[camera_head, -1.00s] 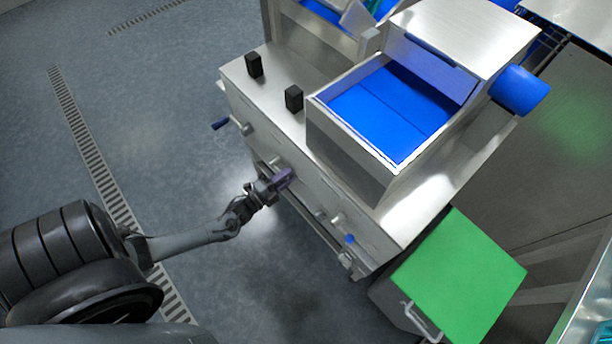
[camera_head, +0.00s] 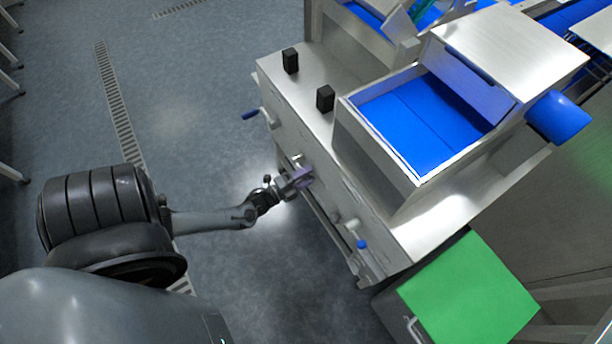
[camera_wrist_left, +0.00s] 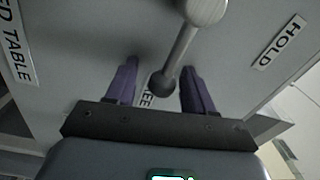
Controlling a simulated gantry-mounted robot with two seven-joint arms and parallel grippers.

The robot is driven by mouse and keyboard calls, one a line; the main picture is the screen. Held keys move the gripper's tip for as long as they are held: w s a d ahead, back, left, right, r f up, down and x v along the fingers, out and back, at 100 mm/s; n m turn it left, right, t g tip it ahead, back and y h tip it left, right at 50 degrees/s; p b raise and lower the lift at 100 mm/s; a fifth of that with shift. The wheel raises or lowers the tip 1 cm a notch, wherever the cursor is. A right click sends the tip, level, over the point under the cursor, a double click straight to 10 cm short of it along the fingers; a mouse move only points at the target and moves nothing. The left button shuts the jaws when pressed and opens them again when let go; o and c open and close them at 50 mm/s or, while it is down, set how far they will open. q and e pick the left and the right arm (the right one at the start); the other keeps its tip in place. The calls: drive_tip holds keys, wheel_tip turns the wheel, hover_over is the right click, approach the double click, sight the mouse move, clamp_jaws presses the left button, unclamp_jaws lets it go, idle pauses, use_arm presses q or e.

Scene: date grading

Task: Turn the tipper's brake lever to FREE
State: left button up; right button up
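My left gripper (camera_head: 301,178) is at the front face of the metal machine, its arm coming in from the left. In the left wrist view its two purple fingers (camera_wrist_left: 160,86) are apart. The brake lever (camera_wrist_left: 181,50) is a metal rod with a dark ball end, running down from a round hub at the top of that view. The ball lies between the fingers, with a gap visible on either side. The ball partly covers a label whose visible letters are "EE". A HOLD label (camera_wrist_left: 279,42) is right of the lever. My right gripper is not in view.
The machine's front also bears a blue-handled crank (camera_head: 250,115) and a blue-tipped control (camera_head: 361,244). Two black blocks (camera_head: 325,98) and a blue-lined tray (camera_head: 345,112) are on top. A green-topped box (camera_head: 470,290) stands at lower right. The floor left of the machine is open.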

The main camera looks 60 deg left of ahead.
use_arm(q)
drive_tip(key=shift+s, duration=0.6)
drive_tip(key=s+p, duration=0.1)
drive_tip(key=s, duration=0.8)
drive_tip(key=shift+s+d+f+p, duration=0.2)
drive_tip(key=shift+s+d+p, duration=0.1)
drive_tip(key=shift+p, duration=0.05)
